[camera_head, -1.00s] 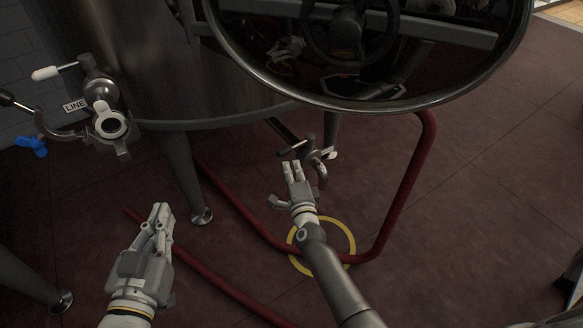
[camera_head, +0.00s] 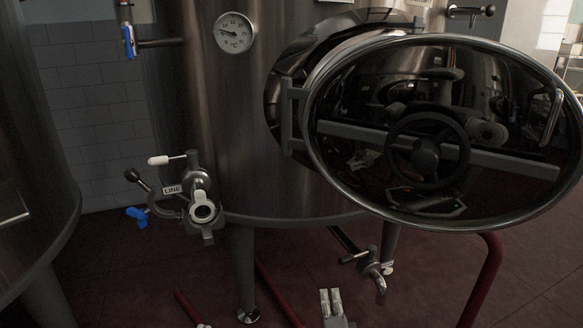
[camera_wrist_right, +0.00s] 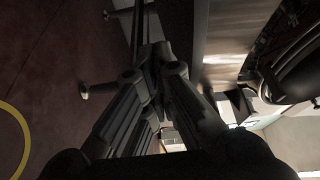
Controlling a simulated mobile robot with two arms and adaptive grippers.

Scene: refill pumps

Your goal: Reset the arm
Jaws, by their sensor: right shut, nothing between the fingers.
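My right gripper (camera_head: 331,296) shows at the bottom of the head view, its two light fingertips side by side, shut and empty. It stands below and left of the tank's lower outlet valve (camera_head: 376,270), apart from it. In the right wrist view its dark fingers (camera_wrist_right: 150,100) converge with nothing between them. Only a small tip of my left gripper (camera_head: 203,325) shows at the bottom edge of the head view, so its state cannot be told.
A steel tank (camera_head: 225,120) with a gauge (camera_head: 234,32) fills the middle. Its round hatch door (camera_head: 440,130) hangs open at the right. A valve labelled LINE (camera_head: 200,200) juts out at the left. Red hoses (camera_head: 484,280) run over the dark red floor (camera_head: 120,270).

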